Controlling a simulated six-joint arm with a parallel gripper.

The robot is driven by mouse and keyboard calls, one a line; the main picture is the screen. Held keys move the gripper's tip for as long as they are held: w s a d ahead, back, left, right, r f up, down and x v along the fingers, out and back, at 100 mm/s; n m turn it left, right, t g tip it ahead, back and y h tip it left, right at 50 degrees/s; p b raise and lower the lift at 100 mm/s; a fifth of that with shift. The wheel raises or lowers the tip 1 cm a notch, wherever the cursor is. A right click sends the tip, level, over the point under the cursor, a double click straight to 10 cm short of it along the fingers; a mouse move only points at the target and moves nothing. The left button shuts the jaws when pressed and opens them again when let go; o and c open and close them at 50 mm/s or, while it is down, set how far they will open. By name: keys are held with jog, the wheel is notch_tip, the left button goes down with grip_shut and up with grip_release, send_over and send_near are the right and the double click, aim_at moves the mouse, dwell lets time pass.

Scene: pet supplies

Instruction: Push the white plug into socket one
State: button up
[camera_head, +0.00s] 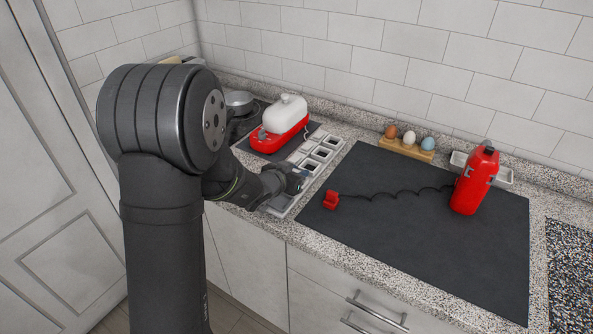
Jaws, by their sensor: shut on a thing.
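A grey power strip with several dark square sockets (298,157) lies along the counter, left of the dark mat. My gripper (298,181) is over the strip's nearer half, pointing right. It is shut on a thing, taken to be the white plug. The plug itself is hidden or too small to make out, so its fit to a socket cannot be told. No socket number can be read. A red plug (330,200) on a black wavy cord lies on the mat, right of my gripper and apart from it.
A red bottle-shaped device (474,181) stands on the dark mat (420,240) at the cord's far end. A red and white appliance (281,124) stands behind the strip. A wooden holder (405,149) with egg-shaped items is by the wall. The mat's front is clear.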

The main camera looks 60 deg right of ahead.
jog(key=o, duration=1)
jog(key=shift+o, duration=0.2)
jog(key=v, duration=1.7)
jog(key=shift+a, duration=0.25)
jog(key=x, duration=1.7)
jog(key=shift+d, duration=0.25)
